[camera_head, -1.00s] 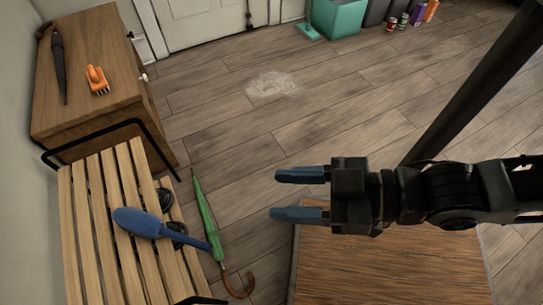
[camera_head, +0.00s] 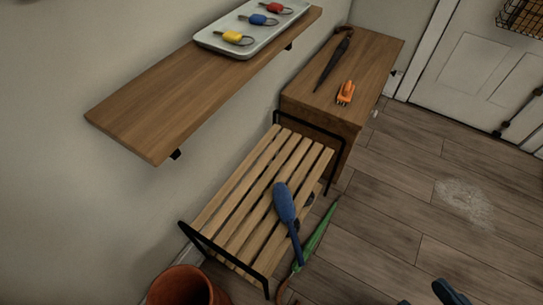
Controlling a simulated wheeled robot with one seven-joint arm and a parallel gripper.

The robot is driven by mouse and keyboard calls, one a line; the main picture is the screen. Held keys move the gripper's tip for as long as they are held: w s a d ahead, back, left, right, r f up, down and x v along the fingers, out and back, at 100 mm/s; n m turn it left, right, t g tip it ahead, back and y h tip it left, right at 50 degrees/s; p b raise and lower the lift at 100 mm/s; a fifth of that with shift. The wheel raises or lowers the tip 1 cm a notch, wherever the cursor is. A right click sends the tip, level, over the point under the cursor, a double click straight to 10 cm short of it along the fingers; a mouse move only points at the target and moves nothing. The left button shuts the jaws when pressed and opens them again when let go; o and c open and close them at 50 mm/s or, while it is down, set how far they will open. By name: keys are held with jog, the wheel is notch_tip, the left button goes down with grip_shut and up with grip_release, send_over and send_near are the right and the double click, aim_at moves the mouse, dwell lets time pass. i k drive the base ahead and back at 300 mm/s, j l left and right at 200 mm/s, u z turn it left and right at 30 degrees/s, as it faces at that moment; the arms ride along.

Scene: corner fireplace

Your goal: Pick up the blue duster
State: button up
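The blue duster (camera_head: 285,204) lies on the slatted wooden bench (camera_head: 232,206), toward its right side. Its wide head points up the picture and its thin handle points down to the bench's edge. My gripper (camera_head: 426,297) shows only as blue fingertips at the bottom edge, right of the bench. The fingertips are apart and nothing shows between them; the rest of the gripper is out of frame. It is well away from the duster.
A green umbrella (camera_head: 317,233) leans beside the bench's right side. A wall shelf (camera_head: 150,115) holds a tray (camera_head: 222,46) of keys. A wooden cabinet (camera_head: 376,57) bears a dark umbrella (camera_head: 334,62) and an orange tool (camera_head: 345,93). A terracotta pot (camera_head: 183,285) stands bottom left. The floor right is open.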

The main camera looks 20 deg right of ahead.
aim_at(283, 201)
jog(key=u, duration=1.3)
jog(key=l+u, duration=0.35)
jog(key=l, duration=0.9)
jog(key=k, duration=0.05)
